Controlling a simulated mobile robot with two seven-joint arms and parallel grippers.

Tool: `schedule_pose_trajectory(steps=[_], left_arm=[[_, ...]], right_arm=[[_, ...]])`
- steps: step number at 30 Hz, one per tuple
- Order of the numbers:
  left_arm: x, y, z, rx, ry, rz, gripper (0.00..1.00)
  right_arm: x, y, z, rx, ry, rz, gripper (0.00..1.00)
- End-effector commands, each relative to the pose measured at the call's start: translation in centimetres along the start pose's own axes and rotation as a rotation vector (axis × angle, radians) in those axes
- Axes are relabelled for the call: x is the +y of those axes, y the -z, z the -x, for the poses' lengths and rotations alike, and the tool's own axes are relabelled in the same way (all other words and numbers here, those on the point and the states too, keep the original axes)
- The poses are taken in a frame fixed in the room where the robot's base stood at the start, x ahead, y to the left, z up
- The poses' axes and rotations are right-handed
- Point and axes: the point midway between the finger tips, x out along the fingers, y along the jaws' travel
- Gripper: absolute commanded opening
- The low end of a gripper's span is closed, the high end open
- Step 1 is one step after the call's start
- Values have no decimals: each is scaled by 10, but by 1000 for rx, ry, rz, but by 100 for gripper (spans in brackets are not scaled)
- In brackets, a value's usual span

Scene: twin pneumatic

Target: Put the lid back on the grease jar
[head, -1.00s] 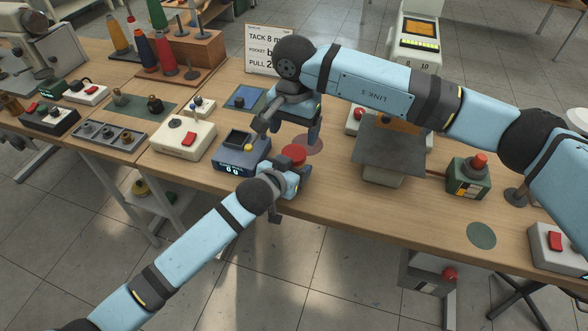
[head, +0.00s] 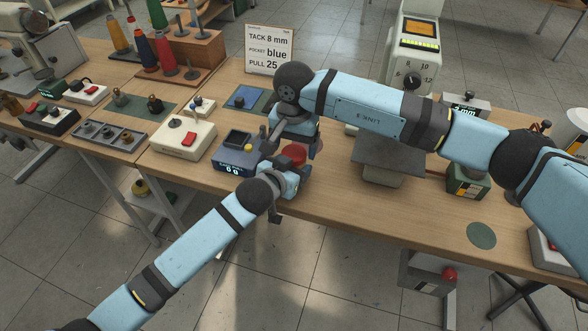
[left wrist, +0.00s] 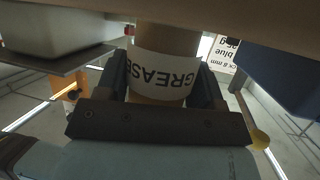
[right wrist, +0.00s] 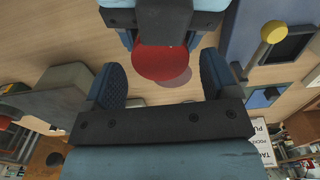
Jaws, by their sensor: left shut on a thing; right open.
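The grease jar (left wrist: 165,70) shows in the left wrist view, tan with a white label reading GREASE. My left gripper (head: 290,176) is shut around it at the table's front edge. A red round lid (head: 293,155) shows at the jar's top, also in the right wrist view (right wrist: 158,62). It appears to lie on the jar, but I cannot tell whether it sits fully down. My right gripper (right wrist: 165,80) is open above and behind it, with the red lid in view between and beyond its fingers.
A blue device with a display (head: 238,160) stands close left of the jar. A grey plate on a stand (head: 385,155) is to the right. A pinkish round mark (right wrist: 178,80) lies on the table beside the jar. A sign (head: 268,50) stands behind.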

Motion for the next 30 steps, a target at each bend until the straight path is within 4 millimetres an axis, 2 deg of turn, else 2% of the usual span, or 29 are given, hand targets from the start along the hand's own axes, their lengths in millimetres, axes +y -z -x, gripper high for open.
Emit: schedule_pose_trajectory(steps=[5,14,17,21,26,30], left_arm=[[0,0,0,-1,0,0,0],[0,0,0,-1,0,0,0],[0,0,0,-1,0,0,0],[0,0,0,-1,0,0,0],[0,0,0,-1,0,0,0],[0,0,0,-1,0,0,0]], right_arm=[[0,0,-14,0,1,-1,81],[0,0,-16,1,1,0,81],[0,0,-16,1,1,0,62],[0,0,-16,1,1,0,32],[0,0,-16,1,1,-11,32],[0,0,-16,1,1,-150,31]])
